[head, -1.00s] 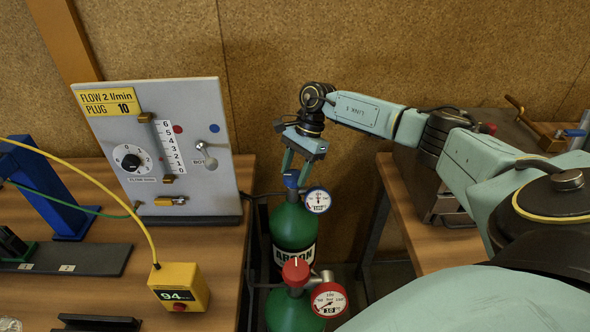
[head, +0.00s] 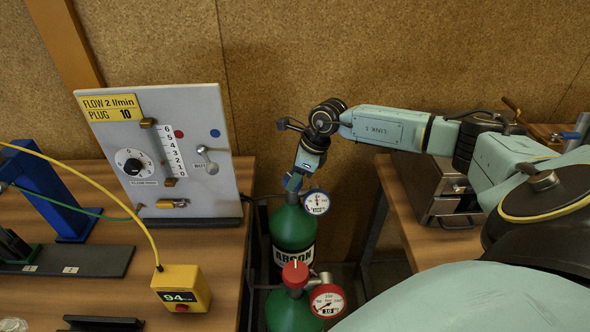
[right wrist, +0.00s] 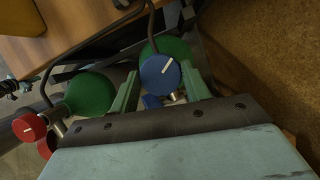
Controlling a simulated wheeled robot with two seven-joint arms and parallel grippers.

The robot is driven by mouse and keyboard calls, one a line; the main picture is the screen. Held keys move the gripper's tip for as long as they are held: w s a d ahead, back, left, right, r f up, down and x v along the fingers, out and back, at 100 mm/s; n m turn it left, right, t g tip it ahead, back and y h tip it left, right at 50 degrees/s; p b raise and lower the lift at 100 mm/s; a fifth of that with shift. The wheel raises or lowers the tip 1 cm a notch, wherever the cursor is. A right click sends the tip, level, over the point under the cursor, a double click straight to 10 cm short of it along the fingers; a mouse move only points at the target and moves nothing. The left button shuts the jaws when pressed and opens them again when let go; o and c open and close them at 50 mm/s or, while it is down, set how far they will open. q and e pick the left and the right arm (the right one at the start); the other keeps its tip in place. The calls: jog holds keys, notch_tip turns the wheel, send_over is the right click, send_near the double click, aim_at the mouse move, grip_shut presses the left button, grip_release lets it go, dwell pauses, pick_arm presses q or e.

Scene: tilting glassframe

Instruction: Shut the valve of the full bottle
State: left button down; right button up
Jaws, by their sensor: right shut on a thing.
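A green argon bottle (head: 293,228) with a blue valve knob (head: 292,182) and a blue-rimmed gauge (head: 316,202) stands upright at the back, between the tables. A second green bottle (head: 290,312) in front has a red knob (head: 295,273) and a red-rimmed gauge (head: 327,301). My right gripper (head: 294,174) points down and is shut on the blue knob. In the right wrist view the blue knob (right wrist: 160,72), with a white line, sits between the fingers; the red knob (right wrist: 29,127) is at left. The gauge readings are too small to be sure of. My left gripper is not in view.
The left table holds a grey panel (head: 205,120) with a dial, scale and switch, a blue stand (head: 50,195), and a yellow box (head: 181,289) reading 94. A metal case (head: 432,195) stands on the right table. The cork wall is close behind the bottles.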

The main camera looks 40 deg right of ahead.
jog(key=m+h, duration=0.1)
jog(key=m, duration=0.2)
jog(key=shift+a+m+t, duration=0.1)
jog(key=shift+m+t, duration=0.2)
jog(key=shift+s+m+h, duration=0.1)
jog(key=shift+m+h, duration=0.7)
jog(key=shift+m, duration=0.9)
jog(key=o, duration=1)
jog(key=shift+r, duration=0.1)
jog(key=v, duration=0.6)
jog(key=b+v, duration=0.1)
jog(key=v, duration=0.6)
jog(key=shift+s+r, duration=0.1)
jog(key=shift+s, duration=0.1)
